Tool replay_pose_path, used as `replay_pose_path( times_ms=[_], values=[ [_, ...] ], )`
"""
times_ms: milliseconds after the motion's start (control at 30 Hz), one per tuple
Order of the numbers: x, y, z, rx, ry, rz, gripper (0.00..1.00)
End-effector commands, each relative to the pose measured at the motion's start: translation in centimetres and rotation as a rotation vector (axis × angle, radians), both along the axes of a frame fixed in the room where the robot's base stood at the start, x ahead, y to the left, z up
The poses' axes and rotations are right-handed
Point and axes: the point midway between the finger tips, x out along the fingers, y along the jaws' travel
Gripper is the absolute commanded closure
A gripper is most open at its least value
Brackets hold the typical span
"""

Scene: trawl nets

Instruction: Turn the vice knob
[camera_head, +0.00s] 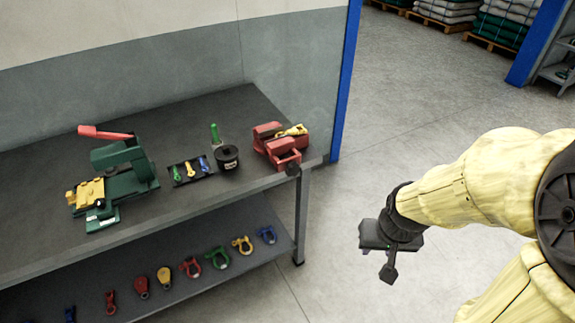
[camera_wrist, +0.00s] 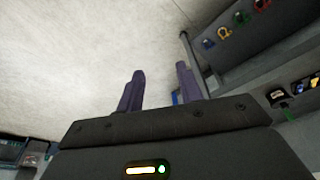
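The red vice (camera_head: 279,148) sits at the right end of the grey workbench (camera_head: 240,186), with a yellow piece (camera_head: 292,131) at its jaws. A dark round knob (camera_head: 292,169) shows at the vice's front, by the bench edge. My gripper (camera_head: 386,258) hangs over the floor to the right of the bench, well apart from the vice. In the wrist view my gripper's two fingers (camera_wrist: 160,80) are spread with nothing between them. I cannot make out the vice in the wrist view.
A black spool (camera_head: 227,157), a tool tray (camera_head: 190,170) and a green press (camera_head: 122,168) stand left of the vice. Several coloured shackles lie on the lower shelf (camera_head: 240,270). A blue post (camera_head: 346,80) rises behind the bench corner. The floor right of the bench is clear.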

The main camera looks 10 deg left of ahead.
Motion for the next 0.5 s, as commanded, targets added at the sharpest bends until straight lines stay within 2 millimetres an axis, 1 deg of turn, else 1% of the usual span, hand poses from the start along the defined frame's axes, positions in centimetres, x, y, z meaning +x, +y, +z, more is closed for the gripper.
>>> replay_pose_path(
  times_ms=[300,367,400,467,500],
  values=[
    [-0.02,-0.01,0.01,0.0,0.0,0.0,0.64],
    [0.0,-0.01,0.0,0.0,0.0,-0.002,0.52],
    [0.09,0.0,-0.05,0.002,-0.001,-0.007,0.44],
    [0.4,0.01,-0.21,0.004,-0.005,-0.024,0.32],
    [0.73,0.05,-0.39,0.009,-0.008,-0.044,0.28]
  ],
)
